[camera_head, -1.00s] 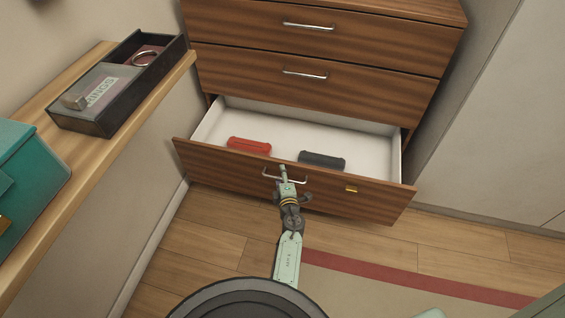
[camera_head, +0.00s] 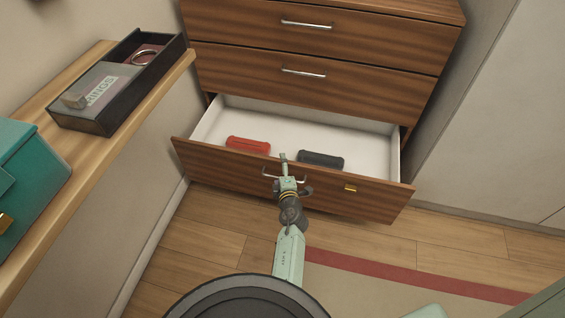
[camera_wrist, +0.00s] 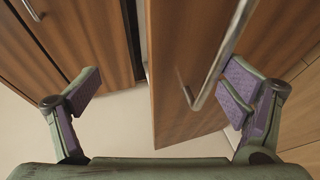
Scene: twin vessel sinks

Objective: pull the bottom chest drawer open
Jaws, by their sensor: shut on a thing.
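The bottom chest drawer (camera_head: 235,168) is pulled well out, its white inside in plain view. Its metal handle (camera_head: 298,178) is on the wooden front and also shows in the wrist view (camera_wrist: 222,60). A red case (camera_head: 248,146) and a dark grey case (camera_head: 321,160) lie in the drawer.
Two shut drawers with bar handles (camera_head: 307,24) are above. A wooden shelf (camera_head: 110,115) on the left holds a black tray (camera_head: 85,122) and a teal box (camera_head: 30,180). The floor (camera_head: 200,245) before the drawer has free room.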

